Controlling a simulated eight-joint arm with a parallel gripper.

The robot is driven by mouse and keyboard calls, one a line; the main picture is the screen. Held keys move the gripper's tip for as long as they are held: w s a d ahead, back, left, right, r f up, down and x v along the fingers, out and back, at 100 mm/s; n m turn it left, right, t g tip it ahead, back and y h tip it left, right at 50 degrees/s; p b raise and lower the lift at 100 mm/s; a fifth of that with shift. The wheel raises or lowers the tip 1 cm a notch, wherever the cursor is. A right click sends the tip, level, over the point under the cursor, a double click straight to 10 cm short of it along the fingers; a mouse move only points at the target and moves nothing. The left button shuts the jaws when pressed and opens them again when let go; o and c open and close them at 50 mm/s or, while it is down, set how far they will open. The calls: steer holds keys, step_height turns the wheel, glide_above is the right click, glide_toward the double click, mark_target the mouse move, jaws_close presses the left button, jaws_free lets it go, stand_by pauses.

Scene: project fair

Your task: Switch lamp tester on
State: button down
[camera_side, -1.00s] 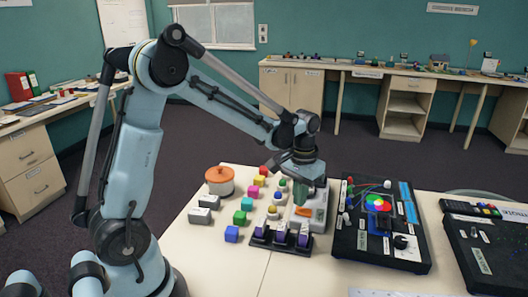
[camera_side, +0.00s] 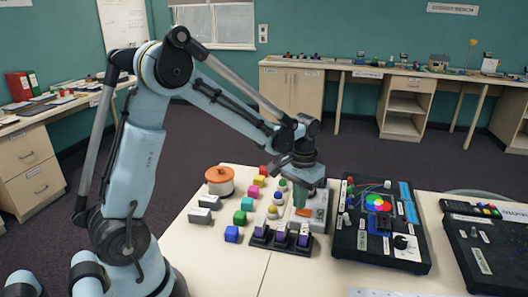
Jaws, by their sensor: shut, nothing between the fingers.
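The likely lamp tester is a grey panel (camera_side: 318,212) with an orange part (camera_side: 304,213) on the table, just right of my gripper. Its labels and switch are too small to read, and my gripper hides part of it. My gripper (camera_side: 299,209) points down at the panel's left part, with its fingers shut and nothing held. I cannot tell whether the fingertips touch the panel.
Purple-and-white pieces in a dark rack (camera_side: 280,240) stand in front of my gripper. Several coloured blocks (camera_side: 240,217) and an orange-lidded pot (camera_side: 219,180) are to the left. A black board (camera_side: 375,252) with coloured discs stands to the right.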

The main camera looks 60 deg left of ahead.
steer(key=shift+f, duration=0.45)
steer(key=shift+r, duration=3.5)
steer(key=s+d+r+m+t, duration=0.3)
steer(key=s+d+t, duration=0.4)
steer(key=s, duration=0.4)
